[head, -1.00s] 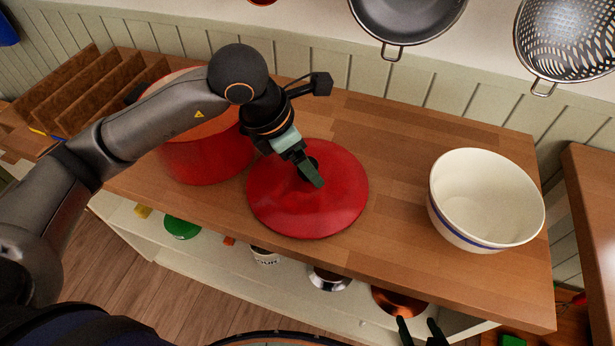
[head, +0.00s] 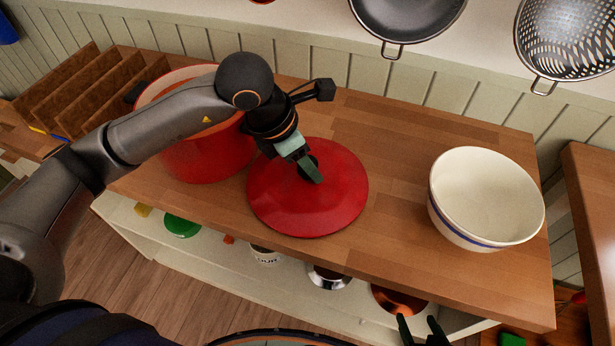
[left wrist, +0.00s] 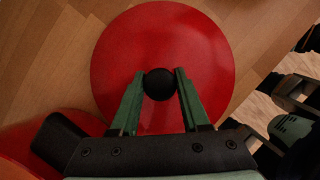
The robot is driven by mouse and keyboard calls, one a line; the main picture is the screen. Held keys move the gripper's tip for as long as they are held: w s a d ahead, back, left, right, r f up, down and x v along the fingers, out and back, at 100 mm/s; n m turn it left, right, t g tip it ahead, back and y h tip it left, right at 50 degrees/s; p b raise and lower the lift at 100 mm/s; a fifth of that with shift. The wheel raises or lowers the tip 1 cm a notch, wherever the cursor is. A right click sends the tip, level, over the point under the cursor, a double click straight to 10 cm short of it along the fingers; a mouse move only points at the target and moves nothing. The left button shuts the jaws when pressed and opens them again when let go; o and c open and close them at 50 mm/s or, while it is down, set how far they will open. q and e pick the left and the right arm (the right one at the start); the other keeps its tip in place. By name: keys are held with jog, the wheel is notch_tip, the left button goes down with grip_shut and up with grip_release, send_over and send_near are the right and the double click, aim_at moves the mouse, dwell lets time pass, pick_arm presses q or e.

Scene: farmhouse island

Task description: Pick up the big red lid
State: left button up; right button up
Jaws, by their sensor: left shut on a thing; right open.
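The big red lid (head: 330,209) lies on the wooden island top, right of the red pot, in the head view. Its round black knob (left wrist: 159,84) shows at its middle in the left wrist view, where the red lid (left wrist: 160,35) fills the upper centre. My left gripper (head: 314,172) is over the lid's centre, its green fingers shut on the knob from both sides. The lid appears to rest on the wood. My right gripper (head: 420,328) is at the bottom edge of the head view, open and empty, away from the lid.
The red pot (head: 205,158) stands left of the lid, partly behind my left arm. A cream bowl (head: 480,235) stands at the right of the island top (head: 400,140). A wooden rack (head: 90,95) is at the far left. A pan (head: 405,18) and colander (head: 570,40) hang behind.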

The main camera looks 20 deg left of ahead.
pick_arm(q)
grip_shut()
jog(key=shift+r, duration=0.1)
dwell(0.8)
